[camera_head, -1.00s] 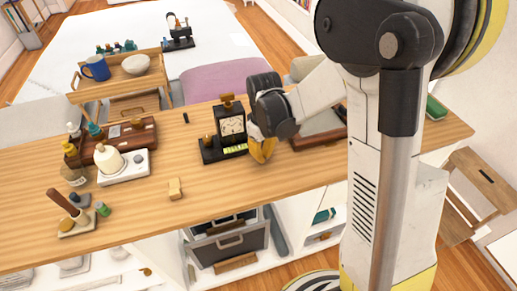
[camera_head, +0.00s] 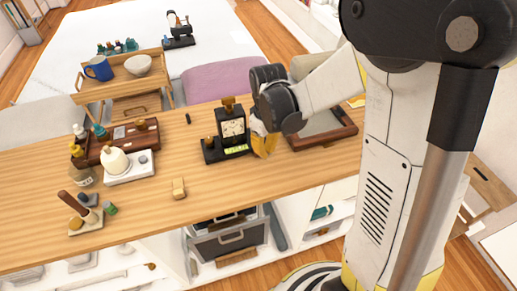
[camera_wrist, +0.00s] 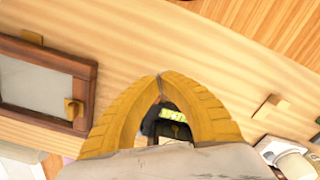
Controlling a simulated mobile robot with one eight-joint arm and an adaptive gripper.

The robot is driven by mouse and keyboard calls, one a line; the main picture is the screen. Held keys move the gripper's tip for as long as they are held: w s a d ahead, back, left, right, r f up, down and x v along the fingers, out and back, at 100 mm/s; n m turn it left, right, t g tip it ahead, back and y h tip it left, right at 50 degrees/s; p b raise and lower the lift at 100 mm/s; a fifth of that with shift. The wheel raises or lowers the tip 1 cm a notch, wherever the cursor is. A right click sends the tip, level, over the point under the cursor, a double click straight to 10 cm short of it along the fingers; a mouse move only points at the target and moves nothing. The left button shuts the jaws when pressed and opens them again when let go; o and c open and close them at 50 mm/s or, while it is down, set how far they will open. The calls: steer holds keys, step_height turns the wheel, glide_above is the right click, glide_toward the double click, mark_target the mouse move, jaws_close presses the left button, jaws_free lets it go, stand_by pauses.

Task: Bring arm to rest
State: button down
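Through the gap behind the tips, part of a dark thing with a green label (camera_wrist: 172,115) shows below. My arm comes from the right and is bent, with the gripper low near the counter.
A framed tray (camera_head: 325,124) lies right of my gripper, also in the wrist view (camera_wrist: 84,85). A small wooden block (camera_head: 179,188), a white device (camera_head: 128,168) and a brown case (camera_head: 120,138) stand to the left. The counter's front middle is mostly clear.

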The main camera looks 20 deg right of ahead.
stand_by(0.5)
steer(key=s+r+m+t, duration=0.6)
steer(key=s+r, duration=0.6)
steer(key=r, duration=0.3)
steer(key=shift+r+t, duration=0.15)
steer(key=shift+t, duration=0.45)
